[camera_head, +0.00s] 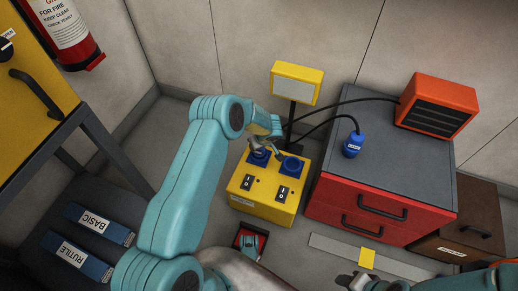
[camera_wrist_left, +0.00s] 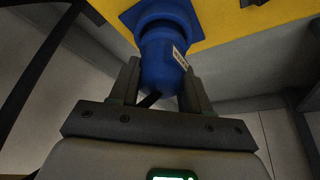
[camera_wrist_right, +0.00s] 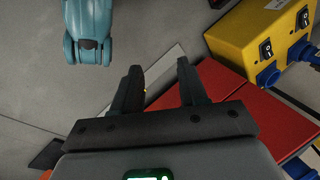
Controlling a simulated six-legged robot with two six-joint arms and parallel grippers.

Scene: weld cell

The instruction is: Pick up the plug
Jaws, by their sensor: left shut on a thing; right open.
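A blue plug with a white label (camera_wrist_left: 168,50) is between the fingers of my left gripper (camera_wrist_left: 163,80) in the left wrist view. The gripper is shut on it. The plug meets a blue square socket on a yellow box; how deep it sits is hidden. In the head view my left gripper (camera_head: 265,146) is over the left socket (camera_head: 259,157) of the yellow box (camera_head: 246,194). A second blue plug (camera_head: 353,145), on a black cable, is on the grey cabinet top. My right gripper (camera_wrist_right: 158,75) is open and empty; it shows low in the head view (camera_head: 357,281).
The yellow box has a right socket (camera_head: 290,165) and two black switches. A red cabinet (camera_head: 330,199) stands to its right, with an orange vented unit (camera_head: 437,105) on top. A yellow-framed panel (camera_head: 297,83) rises behind the box. A grey strip (camera_head: 325,243) lies on the floor.

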